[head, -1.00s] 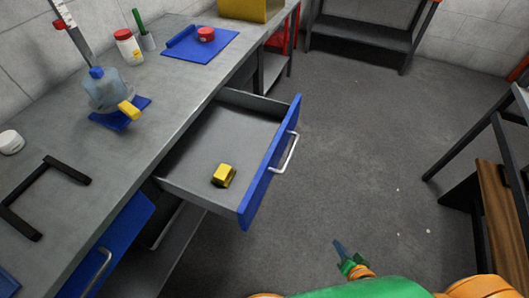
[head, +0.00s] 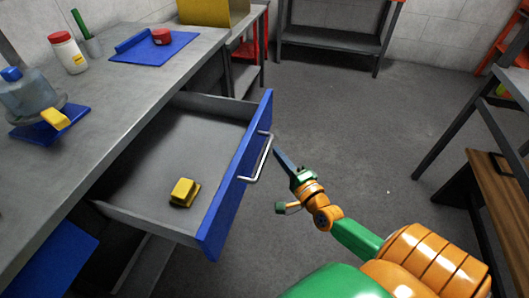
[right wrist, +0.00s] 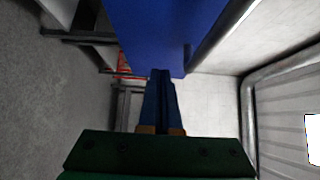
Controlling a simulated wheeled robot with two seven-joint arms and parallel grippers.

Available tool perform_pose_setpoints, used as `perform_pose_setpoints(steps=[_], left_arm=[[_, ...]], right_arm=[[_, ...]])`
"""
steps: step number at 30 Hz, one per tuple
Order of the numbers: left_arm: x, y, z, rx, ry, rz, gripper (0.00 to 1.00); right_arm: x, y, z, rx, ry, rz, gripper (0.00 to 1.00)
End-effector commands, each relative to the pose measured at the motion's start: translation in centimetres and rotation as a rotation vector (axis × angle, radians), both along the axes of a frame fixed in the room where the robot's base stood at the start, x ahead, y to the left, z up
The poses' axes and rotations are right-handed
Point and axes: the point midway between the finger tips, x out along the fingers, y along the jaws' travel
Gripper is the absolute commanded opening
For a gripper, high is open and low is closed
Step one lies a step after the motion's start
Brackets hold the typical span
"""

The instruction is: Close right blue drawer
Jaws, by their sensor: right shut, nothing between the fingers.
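The right blue drawer (head: 236,180) stands pulled out from under the grey workbench, with a yellow block (head: 184,192) lying inside it. Its silver handle (head: 257,158) is on the blue front. My right gripper (head: 280,156) is shut and empty, just to the right of the handle; I cannot tell whether it touches. In the right wrist view the shut fingers (right wrist: 161,85) point along the blue drawer front (right wrist: 150,30), with a grey bar of the handle (right wrist: 225,35) at the right. My left gripper is not in view.
The workbench (head: 110,115) carries a water jug (head: 30,95), a white jar with a red lid (head: 67,52) and a blue mat (head: 150,48). Another blue drawer front (head: 48,262) is at lower left. A rack with a wooden shelf stands at right. The floor (head: 360,120) between is clear.

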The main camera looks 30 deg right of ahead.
Motion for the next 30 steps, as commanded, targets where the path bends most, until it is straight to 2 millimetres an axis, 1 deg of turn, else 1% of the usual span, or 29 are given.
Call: perform_pose_setpoints(steps=[1, 3, 7, 11, 23, 26, 30], left_arm=[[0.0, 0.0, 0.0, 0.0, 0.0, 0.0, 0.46], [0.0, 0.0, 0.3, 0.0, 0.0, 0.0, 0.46], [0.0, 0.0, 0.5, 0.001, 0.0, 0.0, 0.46], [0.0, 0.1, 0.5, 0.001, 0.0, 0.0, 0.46], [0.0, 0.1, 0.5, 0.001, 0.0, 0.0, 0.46], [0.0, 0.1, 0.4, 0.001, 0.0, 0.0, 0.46], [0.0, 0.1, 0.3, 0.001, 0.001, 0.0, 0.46]], right_arm=[[0.9, 0.1, 0.1, 0.003, -0.004, -0.002, 0.0], [1.8, 1.1, 0.2, 0.005, -0.001, -0.001, 0.0], [2.9, 2.1, 0.1, 0.003, -0.001, -0.002, 0.0], [3.4, 2.5, 0.0, 0.0, 0.001, 0.0, 0.0], [3.6, 2.7, -0.1, 0.0, 0.001, 0.0, 0.0], [4.0, 3.1, 0.0, 0.001, 0.0, 0.0, 0.0], [5.2, 4.1, 0.0, 0.003, -0.001, 0.0, 0.0]])
